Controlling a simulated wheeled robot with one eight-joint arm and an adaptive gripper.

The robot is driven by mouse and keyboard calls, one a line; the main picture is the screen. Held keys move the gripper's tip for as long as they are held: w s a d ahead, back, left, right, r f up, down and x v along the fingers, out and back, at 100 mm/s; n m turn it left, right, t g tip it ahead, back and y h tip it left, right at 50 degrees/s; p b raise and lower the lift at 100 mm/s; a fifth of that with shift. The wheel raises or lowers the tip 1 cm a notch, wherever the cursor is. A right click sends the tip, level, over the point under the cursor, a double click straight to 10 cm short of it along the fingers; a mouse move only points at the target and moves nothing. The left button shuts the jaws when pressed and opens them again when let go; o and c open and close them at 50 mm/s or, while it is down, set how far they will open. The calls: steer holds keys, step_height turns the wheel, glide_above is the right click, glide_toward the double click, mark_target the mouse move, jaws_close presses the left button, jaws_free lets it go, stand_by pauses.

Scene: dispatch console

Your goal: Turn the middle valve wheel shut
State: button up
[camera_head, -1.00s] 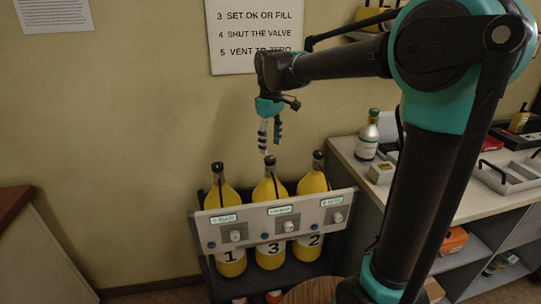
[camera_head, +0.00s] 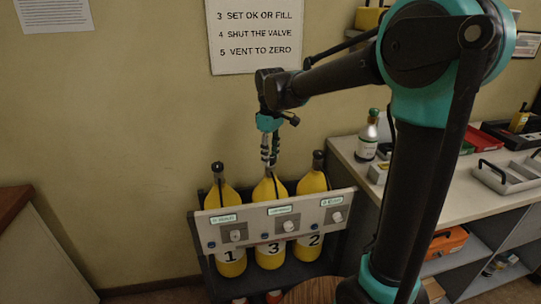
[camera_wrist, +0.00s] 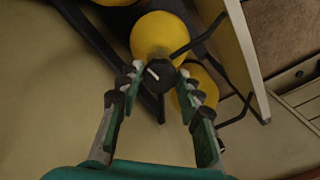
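The middle yellow bottle (camera_head: 270,190), numbered 3, stands between two others in a rack. Its black valve wheel shows in the wrist view (camera_wrist: 158,76) as a dark round knob with a white mark; in the head view my fingers largely hide it. My gripper (camera_head: 270,160) points down at the top of this bottle. In the wrist view my gripper (camera_wrist: 157,80) is open, with one finger on each side of the wheel. I cannot tell whether the fingertips touch it.
Bottle 1 (camera_head: 228,196) and bottle 2 (camera_head: 314,185) flank the middle one, both with dark tops. A grey panel (camera_head: 256,226) with small dials crosses in front. A counter (camera_head: 440,195) with a green-capped bottle (camera_head: 368,138) is at right. A wall sign (camera_head: 255,35) hangs above.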

steer(key=c, duration=0.3)
steer(key=m, duration=0.4)
steer(key=shift+m, duration=0.4)
steer(key=m, duration=0.5)
steer(key=shift+a, duration=0.1)
steer(key=m, duration=0.5)
steer(key=shift+m, duration=0.4)
steer(key=m, duration=0.4)
steer(key=shift+m, duration=0.3)
